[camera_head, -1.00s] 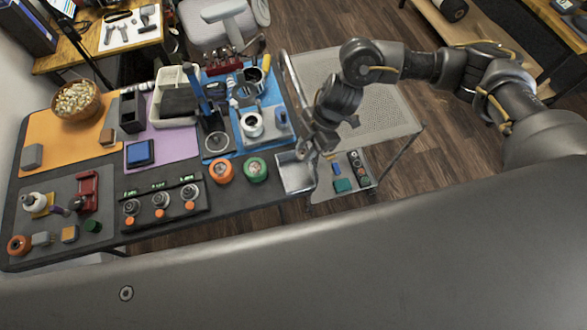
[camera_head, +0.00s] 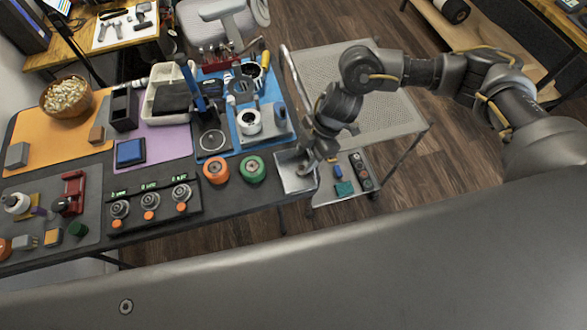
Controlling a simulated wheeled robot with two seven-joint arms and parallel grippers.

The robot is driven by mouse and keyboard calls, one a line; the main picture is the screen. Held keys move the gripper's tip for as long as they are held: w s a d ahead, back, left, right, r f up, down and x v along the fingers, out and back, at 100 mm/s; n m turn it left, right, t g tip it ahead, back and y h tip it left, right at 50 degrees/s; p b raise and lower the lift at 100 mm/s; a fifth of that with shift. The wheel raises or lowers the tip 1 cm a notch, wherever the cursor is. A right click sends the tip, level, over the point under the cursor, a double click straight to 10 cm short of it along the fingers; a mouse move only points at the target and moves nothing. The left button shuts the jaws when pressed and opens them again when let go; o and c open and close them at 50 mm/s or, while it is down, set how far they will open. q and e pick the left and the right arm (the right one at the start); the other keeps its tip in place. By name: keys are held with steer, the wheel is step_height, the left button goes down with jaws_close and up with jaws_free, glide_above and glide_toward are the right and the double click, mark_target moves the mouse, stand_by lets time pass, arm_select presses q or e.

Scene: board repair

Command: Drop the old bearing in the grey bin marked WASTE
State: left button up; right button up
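A grey open metal bin (camera_head: 291,183) sits at the right end of the dark table; I cannot read any marking on it. My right gripper (camera_head: 307,164) points down at the bin's right side, its fingertips over or just inside the rim. The fingers are too small and dark to tell whether they are open or shut. I cannot make out the old bearing; it may be hidden by the gripper or the bin wall. My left gripper is out of view.
A green roll (camera_head: 252,169) and an orange roll (camera_head: 216,171) lie left of the bin. A black board (camera_head: 153,218) with three round units is further left. A perforated trolley (camera_head: 375,118) stands to the right, with small parts on its lower shelf.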

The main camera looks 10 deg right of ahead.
steer(key=shift+o, duration=0.9)
steer(key=v, duration=1)
steer(key=shift+r+b, duration=0.4)
steer(key=shift+b, duration=0.05)
